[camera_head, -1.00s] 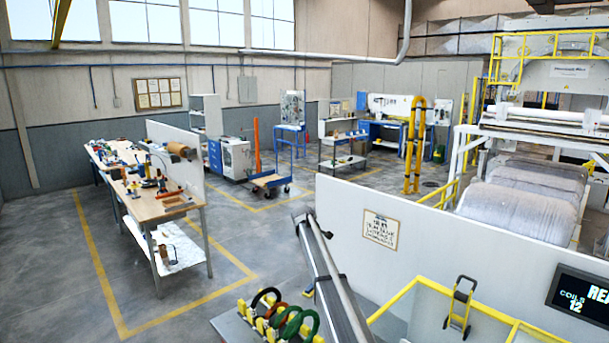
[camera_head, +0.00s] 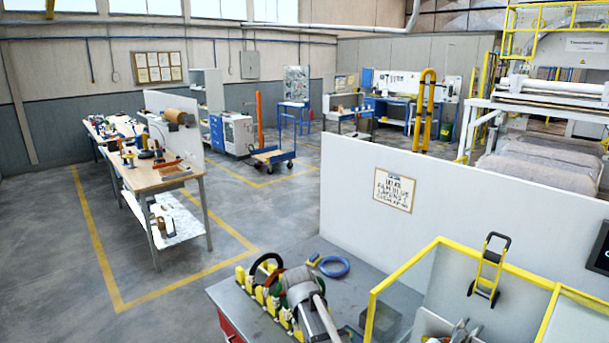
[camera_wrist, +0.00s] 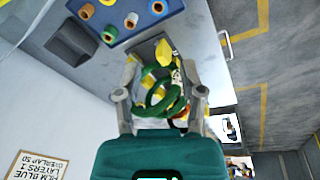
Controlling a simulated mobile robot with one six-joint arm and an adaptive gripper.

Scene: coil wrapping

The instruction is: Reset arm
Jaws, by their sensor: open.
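My gripper (camera_wrist: 160,75) is open in the wrist view, with one finger on each side of the picture's middle. Green coils (camera_wrist: 163,95) show between the fingers; I cannot tell whether the fingers touch them. In the head view my arm hangs over the grey bench, in front of a yellow rack (camera_head: 262,296) with a black coil (camera_head: 266,262) and other coils. My arm partly hides the rack, and my fingers do not show clearly there. A blue coil (camera_head: 334,267) lies flat on the bench top behind my arm.
The grey bench (camera_head: 368,272) is bounded by a white partition (camera_head: 440,215) behind and a yellow frame (camera_head: 405,268) at right. A blue tray (camera_wrist: 115,20) with several small rolls shows in the wrist view. Open floor (camera_head: 170,260) lies to the left.

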